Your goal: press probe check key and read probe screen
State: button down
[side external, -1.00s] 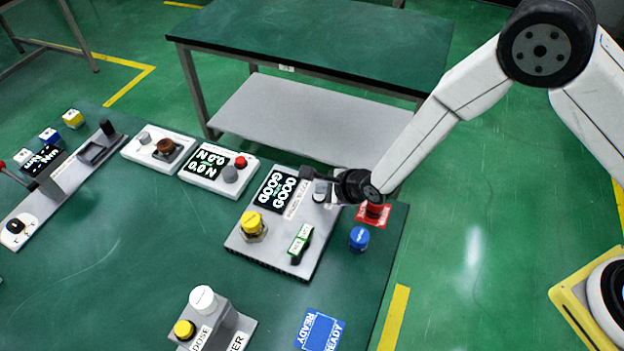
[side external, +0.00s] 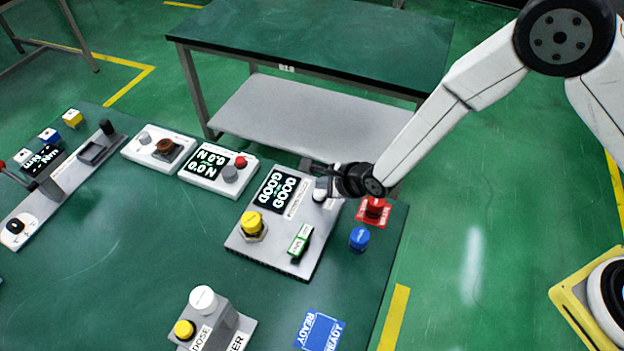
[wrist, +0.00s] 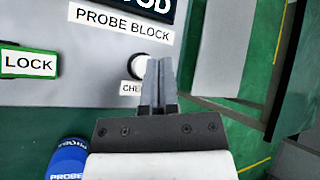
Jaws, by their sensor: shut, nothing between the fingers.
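The probe block (side external: 275,262) is a grey panel on the green bench. Its black screen (side external: 278,190) reads GOOD in white letters, with smaller text between too small to read. In the wrist view only the screen's lower edge (wrist: 150,5) shows. The check key (wrist: 136,66) is a round white button above a label starting "CHE", partly hidden by my fingers. It also shows at the block's far right corner in the side view (side external: 320,194). My gripper (wrist: 159,62) is shut and empty, its tips beside and overlapping the key; whether they touch it, I cannot tell.
The block also carries a yellow knob (side external: 251,222) and a green LOCK switch (side external: 301,240). A blue PROBE cap (side external: 359,238) and a red knob (side external: 375,207) stand right of it. A blue READY pad (side external: 320,331) lies in front.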

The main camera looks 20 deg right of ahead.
aim_at(323, 194)
jog(key=shift+r, duration=2.45)
jog(key=s+d+r+n+g+h, duration=0.1)
jog(key=s+d+r+n, duration=0.2)
jog(key=d+n, duration=0.35)
jog(key=s+d+r+n+g+h, duration=0.15)
jog(key=d+r+n, duration=0.25)
jog(key=d, duration=0.5)
jog(key=s+d+r+n+g+h, duration=0.1)
jog(key=s+d+r+n+g, duration=0.2)
jog(key=s+d+n, duration=0.7)
jog(key=shift+s+d+r+n+h, duration=0.15)
jog(key=shift+s+d+n+h, duration=0.35)
jog(key=shift+s, duration=1.35)
jog(key=shift+a, duration=0.1)
